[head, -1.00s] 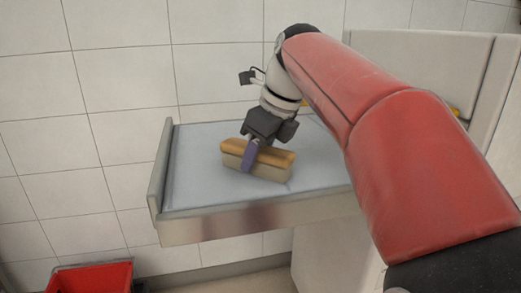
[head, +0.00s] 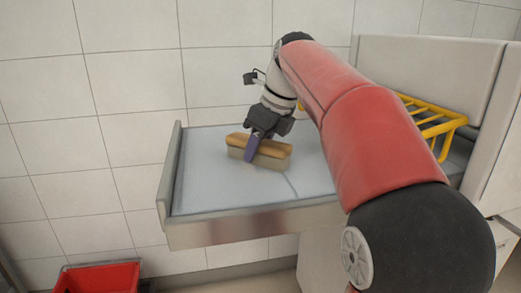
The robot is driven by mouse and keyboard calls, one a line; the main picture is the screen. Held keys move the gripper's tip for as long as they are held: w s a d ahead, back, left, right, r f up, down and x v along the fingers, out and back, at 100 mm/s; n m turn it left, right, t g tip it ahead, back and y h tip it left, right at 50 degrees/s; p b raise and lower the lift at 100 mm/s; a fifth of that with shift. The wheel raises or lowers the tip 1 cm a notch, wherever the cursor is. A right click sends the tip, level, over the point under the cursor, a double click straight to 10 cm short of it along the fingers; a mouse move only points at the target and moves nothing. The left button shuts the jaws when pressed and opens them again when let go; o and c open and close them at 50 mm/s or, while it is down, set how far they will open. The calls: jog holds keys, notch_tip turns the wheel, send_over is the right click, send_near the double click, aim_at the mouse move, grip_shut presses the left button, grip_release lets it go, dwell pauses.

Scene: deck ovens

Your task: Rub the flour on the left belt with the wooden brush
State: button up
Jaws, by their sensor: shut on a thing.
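The wooden brush (head: 272,153) has a light brown wooden top and a pale lower part. It is low over the grey-blue belt (head: 220,187), and its underside appears to meet the surface. My gripper (head: 254,147) is shut on the brush from above, with a purple-grey finger across its near side. I cannot make out any flour on the visible part of the belt. My arm hides the belt's right part.
The belt has a raised metal rim (head: 170,175) at its left end and a metal front edge (head: 250,224). A yellow rack (head: 432,119) is at the right beside a pale machine housing (head: 430,65). A red bin (head: 98,278) stands below left. A tiled wall is behind.

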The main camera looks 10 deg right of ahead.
aim_at(241, 137)
jog(key=shift+w, duration=1.15)
jog(key=shift+w+f, duration=0.1)
jog(key=shift+w, duration=1.55)
jog(key=shift+a, duration=0.75)
jog(key=shift+s+r+b, duration=0.2)
jog(key=shift+s+b, duration=0.35)
jog(key=shift+s, duration=1.3)
jog(key=shift+s+f+b, duration=0.2)
jog(key=shift+s+b, duration=0.5)
jog(key=shift+s, duration=1.75)
jog(key=shift+s+r+b, duration=0.1)
jog(key=shift+s+b, duration=0.3)
jog(key=shift+s, duration=2.6)
jog(key=shift+a, duration=0.65)
jog(key=shift+w+p, duration=0.65)
jog(key=shift+p, duration=0.15)
jog(key=shift+w+p, duration=0.85)
jog(key=shift+w, duration=5.8)
